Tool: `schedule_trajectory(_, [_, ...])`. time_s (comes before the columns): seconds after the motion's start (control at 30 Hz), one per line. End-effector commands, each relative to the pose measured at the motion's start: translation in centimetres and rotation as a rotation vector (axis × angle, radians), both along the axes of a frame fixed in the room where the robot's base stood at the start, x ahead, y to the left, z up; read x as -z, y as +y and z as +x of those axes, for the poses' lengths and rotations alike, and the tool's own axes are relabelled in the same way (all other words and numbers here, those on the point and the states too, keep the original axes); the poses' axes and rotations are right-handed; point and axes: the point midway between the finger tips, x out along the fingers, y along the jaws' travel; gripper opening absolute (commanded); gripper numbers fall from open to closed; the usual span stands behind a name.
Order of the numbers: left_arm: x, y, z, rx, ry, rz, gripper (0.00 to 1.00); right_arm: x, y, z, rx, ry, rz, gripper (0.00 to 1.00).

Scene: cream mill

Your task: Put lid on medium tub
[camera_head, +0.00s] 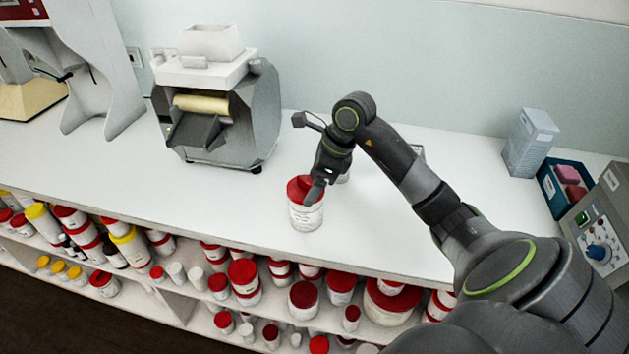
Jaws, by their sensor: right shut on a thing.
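A white tub (306,217) stands upright on the white counter, near its front edge. A red lid (298,187) is at the top of the tub. My right gripper (312,192) points down over the tub and is shut on the red lid. I cannot tell whether the lid is seated on the rim or just resting there. The gripper hides the right part of the lid. Another small white thing (344,177) shows partly behind the gripper. My left gripper is not in view.
A grey mill machine (235,115) stands at the back left of the counter (110,160). At the right are a pale blue box (530,140), a blue bin (556,190) and a grey device with a dial (600,235). Shelves below hold several red-lidded and yellow-lidded tubs.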

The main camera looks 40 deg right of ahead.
Motion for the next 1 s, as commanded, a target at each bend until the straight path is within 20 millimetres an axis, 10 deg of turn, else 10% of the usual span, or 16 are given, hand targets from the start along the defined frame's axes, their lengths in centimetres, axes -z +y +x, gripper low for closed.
schedule_trajectory(1.0, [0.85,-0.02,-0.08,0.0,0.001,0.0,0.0,0.04,0.02,-0.04,0.0,0.0,0.0,0.58])
